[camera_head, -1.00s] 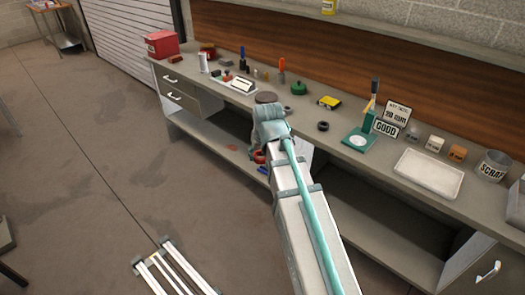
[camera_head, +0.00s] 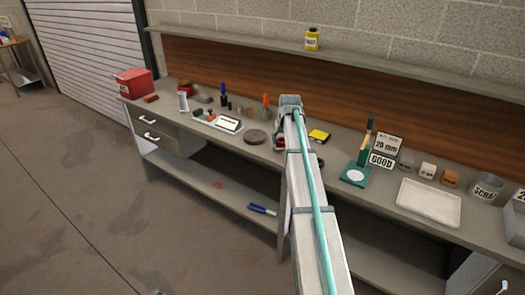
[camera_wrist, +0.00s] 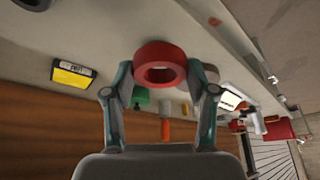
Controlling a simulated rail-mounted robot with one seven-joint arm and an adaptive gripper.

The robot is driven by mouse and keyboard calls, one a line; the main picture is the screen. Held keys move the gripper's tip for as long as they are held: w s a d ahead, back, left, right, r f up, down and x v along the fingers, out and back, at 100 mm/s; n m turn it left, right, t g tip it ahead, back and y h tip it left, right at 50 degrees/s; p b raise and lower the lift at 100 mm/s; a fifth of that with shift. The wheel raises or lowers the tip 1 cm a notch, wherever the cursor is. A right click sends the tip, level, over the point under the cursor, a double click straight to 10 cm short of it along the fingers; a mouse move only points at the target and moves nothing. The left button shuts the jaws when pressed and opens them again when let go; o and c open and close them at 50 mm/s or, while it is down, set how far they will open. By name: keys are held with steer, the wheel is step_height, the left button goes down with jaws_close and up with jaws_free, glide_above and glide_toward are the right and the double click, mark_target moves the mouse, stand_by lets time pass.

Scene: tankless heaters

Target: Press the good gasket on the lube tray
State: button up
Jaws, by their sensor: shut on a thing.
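My gripper (camera_wrist: 160,84) is shut on a red ring gasket (camera_wrist: 161,54), one finger on each side of it in the wrist view. In the head view a bit of the red gasket (camera_head: 280,142) shows left of my arm, over the bench; my arm hides most of the gripper. A flat round grey-brown disc (camera_head: 255,137) lies on the bench left of the gripper, partly behind the gasket in the wrist view. A shallow white tray (camera_head: 428,203) lies at the right. Which of these is the lube tray I cannot tell. A "GOOD" sign (camera_head: 381,160) stands left of the white tray.
A green stand with a white disc (camera_head: 355,176) is before the sign. A yellow box (camera_head: 319,136) and a dark ring (camera_head: 320,162) lie right of my arm. A SCRAP can (camera_head: 486,189) stands far right.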

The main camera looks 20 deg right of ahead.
steer(key=p, duration=0.2)
glide_above(318, 134)
steer(key=s, duration=0.1)
steer(key=f, duration=0.1)
steer(key=shift+f, duration=0.25)
steer(key=shift+f+b, duration=0.7)
steer(key=shift+f, duration=2.1)
steer(key=shift+s+f+b, duration=0.1)
steer(key=shift+f+b, duration=0.25)
steer(key=shift+f, duration=0.25)
steer(key=shift+r+p, duration=0.95)
steer(key=shift+r, duration=2.6)
